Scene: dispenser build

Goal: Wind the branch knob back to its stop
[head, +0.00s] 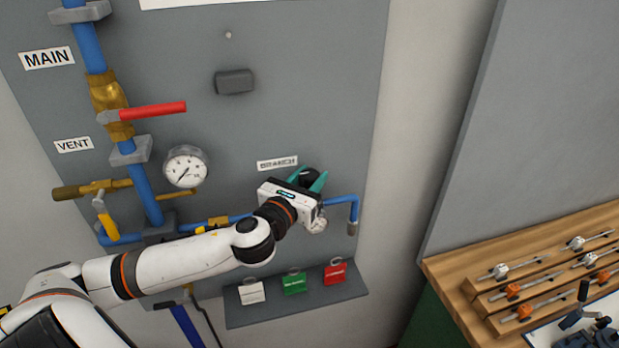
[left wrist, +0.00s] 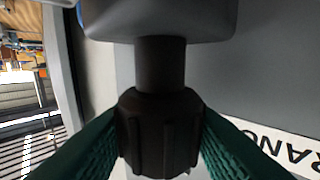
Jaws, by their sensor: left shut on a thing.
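The branch knob (left wrist: 158,130) is black and ribbed. It fills the middle of the left wrist view, with a dark stem (left wrist: 160,62) running to a grey body above it. My left gripper (left wrist: 160,145) has its green fingers on both sides of the knob and is shut on it. In the head view my left gripper (head: 308,181) is at the panel just below the BRANCH label (head: 277,163), and the dark knob (head: 309,176) shows between its fingers, partly hidden. My right gripper is not in either view.
A gauge (head: 186,167), a red-handled main valve (head: 150,111) and a yellow vent handle (head: 105,218) are on the grey panel to the left. A shelf (head: 297,307) with white, green and red tags is below my arm. A wooden bench (head: 450,270) stands at right.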

